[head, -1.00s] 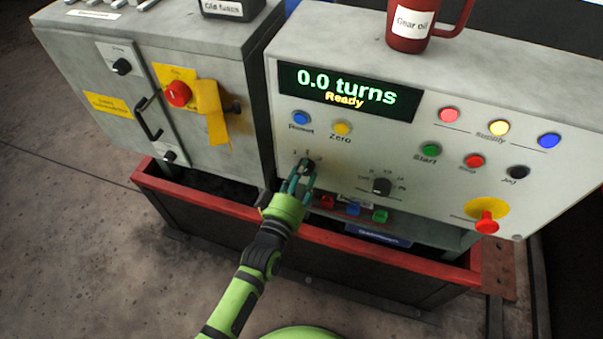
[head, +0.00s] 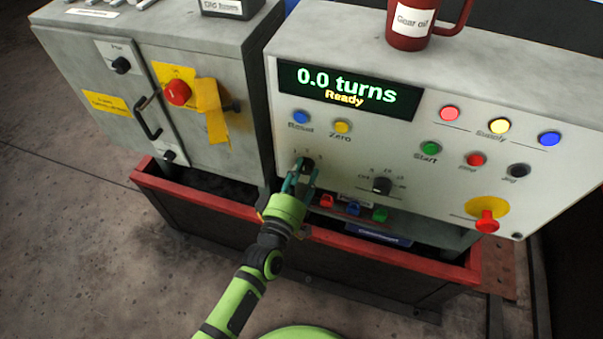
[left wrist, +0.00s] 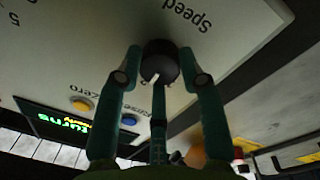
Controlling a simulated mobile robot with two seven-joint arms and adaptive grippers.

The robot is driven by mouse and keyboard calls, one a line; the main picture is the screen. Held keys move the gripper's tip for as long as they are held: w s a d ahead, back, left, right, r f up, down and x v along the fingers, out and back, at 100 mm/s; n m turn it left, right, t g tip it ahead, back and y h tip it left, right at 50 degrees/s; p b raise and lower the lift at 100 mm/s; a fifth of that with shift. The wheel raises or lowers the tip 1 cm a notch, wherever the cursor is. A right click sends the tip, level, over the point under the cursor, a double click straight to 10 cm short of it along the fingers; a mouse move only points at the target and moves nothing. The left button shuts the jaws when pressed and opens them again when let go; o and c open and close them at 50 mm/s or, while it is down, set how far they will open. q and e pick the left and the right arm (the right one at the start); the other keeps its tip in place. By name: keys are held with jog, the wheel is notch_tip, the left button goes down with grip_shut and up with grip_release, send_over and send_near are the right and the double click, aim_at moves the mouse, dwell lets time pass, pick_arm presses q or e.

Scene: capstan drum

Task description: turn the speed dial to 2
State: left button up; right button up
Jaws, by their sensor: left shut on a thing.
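The speed dial (head: 308,162) is a small black knob on the sloped grey control panel (head: 440,90), below the blue and yellow buttons. My left gripper (head: 301,174) is shut on it, covering much of it in the head view. In the left wrist view the dial (left wrist: 160,60) sits between the fingers of my left gripper (left wrist: 162,72). Its white pointer line slants down and left there. The upside-down word "Speed" shows beside it. Scale marks near the dial are too small and partly hidden to tell the setting. My right gripper is not in view.
The display (head: 345,92) reads "0.0 turns" and "Ready". Another black selector knob (head: 382,186) is right of the dial. Red, blue and green items (head: 353,209) sit below the panel. A red mug (head: 410,22) stands on top. A red emergency button (head: 487,222) is at lower right.

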pick_arm(q)
jog(key=o, duration=1.2)
jog(key=shift+c, duration=0.2)
jog(key=v, duration=1.2)
jog(key=shift+f, duration=0.15)
